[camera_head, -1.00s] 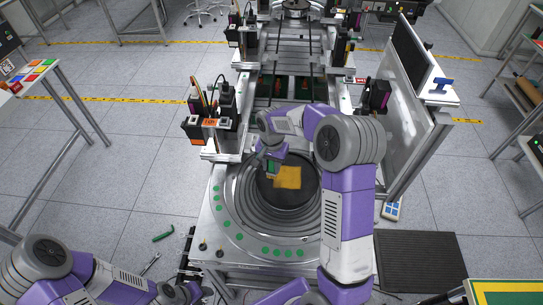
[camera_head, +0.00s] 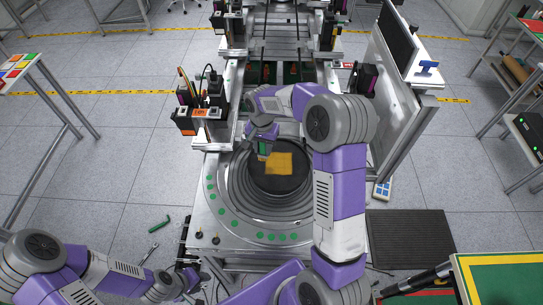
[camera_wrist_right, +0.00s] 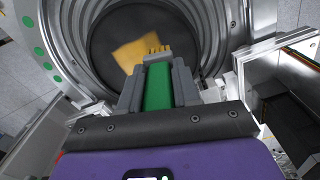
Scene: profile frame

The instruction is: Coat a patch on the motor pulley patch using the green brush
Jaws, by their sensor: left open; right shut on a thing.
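A yellow patch (camera_head: 280,162) lies on the dark round centre (camera_head: 290,184) of a ringed grey metal disc; the patch also shows in the right wrist view (camera_wrist_right: 132,54). My right gripper (camera_head: 264,146) is over the disc, just left of and above the patch in the head view. It is shut on the green brush (camera_wrist_right: 158,88), whose yellow bristles (camera_wrist_right: 153,53) point towards the disc. In the wrist view the bristles overlap the patch's right edge; I cannot tell whether they touch it. My left gripper (camera_head: 170,287) is open and low at the bottom left, away from the disc.
Green dots (camera_head: 222,213) line the disc's outer plate. Black devices (camera_head: 205,105) stand at the back left of the machine, and a tilted white panel (camera_head: 405,85) stands at the right. A green tool (camera_head: 160,224) and a wrench (camera_head: 148,252) lie on the floor.

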